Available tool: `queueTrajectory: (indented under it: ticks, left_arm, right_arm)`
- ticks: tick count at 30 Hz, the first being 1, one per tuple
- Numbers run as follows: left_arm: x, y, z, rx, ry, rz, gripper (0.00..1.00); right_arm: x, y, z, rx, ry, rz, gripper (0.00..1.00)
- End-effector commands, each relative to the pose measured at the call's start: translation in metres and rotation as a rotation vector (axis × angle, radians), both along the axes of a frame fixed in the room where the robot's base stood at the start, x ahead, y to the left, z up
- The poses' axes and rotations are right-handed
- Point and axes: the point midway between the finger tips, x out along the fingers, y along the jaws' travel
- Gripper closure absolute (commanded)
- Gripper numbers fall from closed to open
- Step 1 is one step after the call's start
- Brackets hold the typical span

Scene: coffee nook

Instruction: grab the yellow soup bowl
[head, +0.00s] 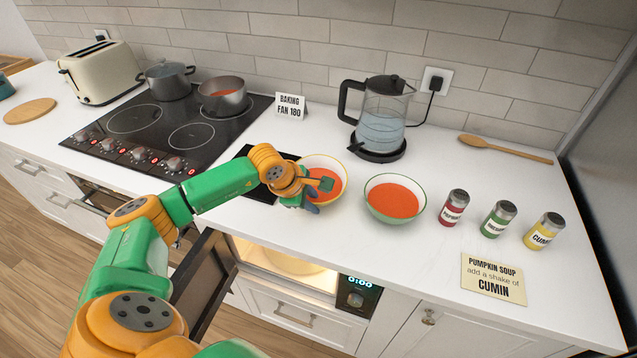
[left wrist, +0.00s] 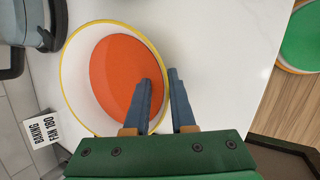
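The yellow soup bowl (head: 313,161) is white with a yellow rim and holds orange soup. It stands upright on the counter, and it also fills the left part of the left wrist view (left wrist: 82,75). Contact with the rim cannot be told. My right gripper is not in view.
A green-rimmed bowl of soup (head: 394,199) stands close to the right. Behind are a glass kettle (head: 381,125) and a baking sign (head: 290,106). The hob (head: 150,130) is left; shakers (head: 497,219) and a cumin note (head: 493,278) are right.

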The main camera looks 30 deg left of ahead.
Motion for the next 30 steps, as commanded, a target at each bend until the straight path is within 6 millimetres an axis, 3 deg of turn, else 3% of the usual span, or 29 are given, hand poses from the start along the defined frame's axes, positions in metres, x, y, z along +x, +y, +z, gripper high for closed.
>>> queueTrajectory:
  ticks: [6,9,30]
  left_arm:
    - [-0.0003,-0.0010,-0.0034,-0.001,0.004,-0.001,0.78]
    - [-0.0004,-0.0011,-0.0033,-0.002,0.004,-0.002,1.00]
    - [-0.0007,-0.0016,-0.0033,-0.004,0.005,-0.002,1.00]
  right_arm:
    - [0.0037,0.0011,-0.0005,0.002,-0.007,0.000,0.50]
    - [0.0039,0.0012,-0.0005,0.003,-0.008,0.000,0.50]
    - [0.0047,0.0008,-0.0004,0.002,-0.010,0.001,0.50]
